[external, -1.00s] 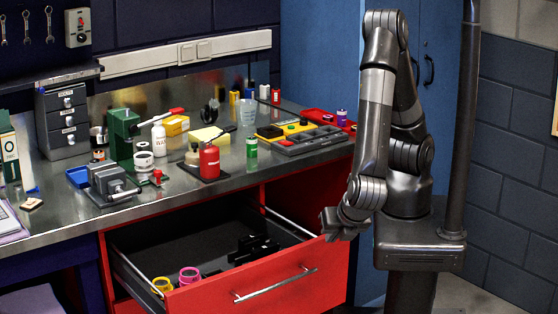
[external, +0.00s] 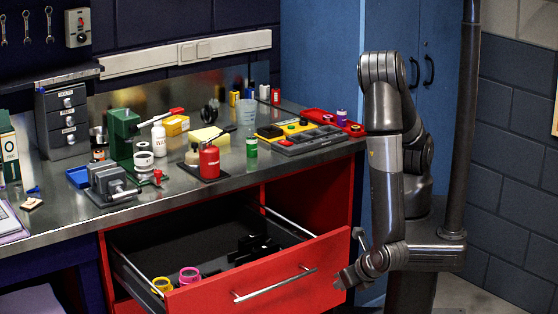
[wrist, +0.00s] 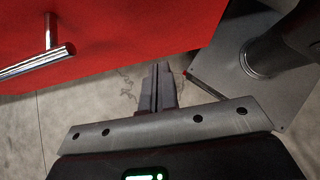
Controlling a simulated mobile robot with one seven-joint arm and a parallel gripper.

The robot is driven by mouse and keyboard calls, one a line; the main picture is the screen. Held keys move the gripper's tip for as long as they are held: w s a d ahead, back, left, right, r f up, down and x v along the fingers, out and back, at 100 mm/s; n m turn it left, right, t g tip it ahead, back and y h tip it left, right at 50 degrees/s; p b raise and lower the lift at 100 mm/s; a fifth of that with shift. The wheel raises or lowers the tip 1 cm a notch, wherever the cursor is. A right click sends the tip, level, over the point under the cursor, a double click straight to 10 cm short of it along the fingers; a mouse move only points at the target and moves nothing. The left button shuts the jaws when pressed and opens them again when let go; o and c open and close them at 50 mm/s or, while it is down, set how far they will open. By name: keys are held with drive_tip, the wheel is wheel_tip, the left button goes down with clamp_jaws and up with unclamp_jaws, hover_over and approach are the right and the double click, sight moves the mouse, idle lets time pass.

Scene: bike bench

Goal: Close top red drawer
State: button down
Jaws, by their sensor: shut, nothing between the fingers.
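The top red drawer (external: 215,295) is pulled well out from under the bench in the external view. Its front has a silver bar handle (external: 275,284). Inside lie a yellow tape roll (external: 162,285), a pink tape roll (external: 189,275) and black parts (external: 254,246). My gripper (external: 343,281) is shut and empty, low beside the right end of the drawer front. In the wrist view, the red drawer front (wrist: 140,35) and handle (wrist: 38,62) fill the upper left, and the shut fingers (wrist: 158,85) point past its lower edge. I cannot tell whether they touch it.
The steel benchtop (external: 225,184) above holds a vise (external: 112,182), a red bottle (external: 209,160), a grey tray (external: 305,141) and other items. A blue cabinet (external: 325,60) stands behind my arm. Concrete floor (wrist: 80,115) shows below the drawer front.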

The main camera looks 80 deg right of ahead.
sight(323, 280)
drive_tip(key=shift+w+d+f, duration=0.15)
drive_tip(key=shift+w+d, duration=1.35)
drive_tip(key=shift+w, duration=0.05)
drive_tip(key=shift+w+d, duration=0.1)
drive_tip(key=w+d, duration=2.3)
drive_tip(key=shift+s+a, duration=0.15)
